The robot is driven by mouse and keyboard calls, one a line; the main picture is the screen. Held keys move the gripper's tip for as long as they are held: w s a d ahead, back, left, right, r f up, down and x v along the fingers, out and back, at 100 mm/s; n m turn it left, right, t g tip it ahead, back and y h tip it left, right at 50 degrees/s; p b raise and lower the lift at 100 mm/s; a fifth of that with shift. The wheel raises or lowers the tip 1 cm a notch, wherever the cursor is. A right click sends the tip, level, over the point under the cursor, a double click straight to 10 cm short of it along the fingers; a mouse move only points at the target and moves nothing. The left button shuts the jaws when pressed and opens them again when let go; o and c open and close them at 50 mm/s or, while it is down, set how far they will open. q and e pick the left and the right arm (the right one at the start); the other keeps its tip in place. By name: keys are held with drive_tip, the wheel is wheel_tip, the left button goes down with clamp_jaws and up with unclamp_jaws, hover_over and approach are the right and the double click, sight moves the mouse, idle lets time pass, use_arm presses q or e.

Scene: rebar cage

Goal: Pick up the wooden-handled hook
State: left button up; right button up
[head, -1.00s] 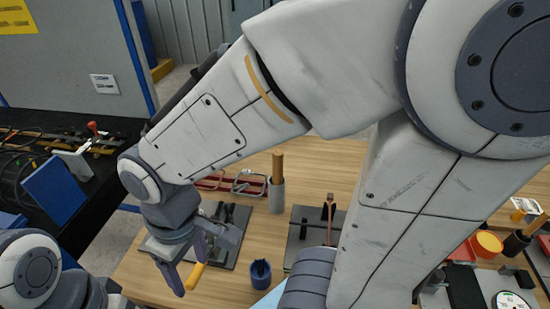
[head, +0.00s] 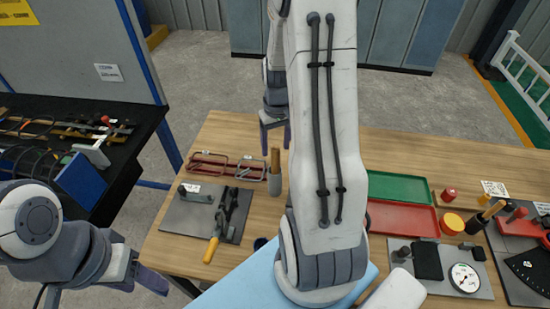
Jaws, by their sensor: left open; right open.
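A light wooden handle (head: 275,160) stands upright in a small grey cup on the wooden table; its lower end is inside the cup, so I cannot see a hook on it. My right gripper (head: 275,134) points down with its fingers apart, empty, just above or behind the handle in the picture. I cannot tell the distance in depth. My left gripper (head: 145,277) is open and empty at the lower left, apart from the table items.
Red wire-framed items (head: 215,166) lie left of the cup. Green (head: 402,187) and red (head: 390,219) trays and a dial gauge (head: 464,279) lie to the right. My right arm hides the table's middle.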

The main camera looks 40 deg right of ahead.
sight(275, 162)
drive_tip(key=shift+a+f, duration=0.1)
drive_tip(key=shift+f, duration=0.6)
drive_tip(key=shift+s+f+p, duration=0.1)
drive_tip(key=shift+f+p, duration=0.2)
drive_tip(key=shift+p, duration=0.05)
drive_tip(key=f, duration=0.1)
drive_tip(key=f+p, duration=0.1)
drive_tip(key=f, duration=0.1)
drive_tip(key=shift+s+a+f, duration=0.15)
drive_tip(key=shift+a+f, duration=0.1)
drive_tip(key=shift+f, duration=0.5)
clamp_jaws()
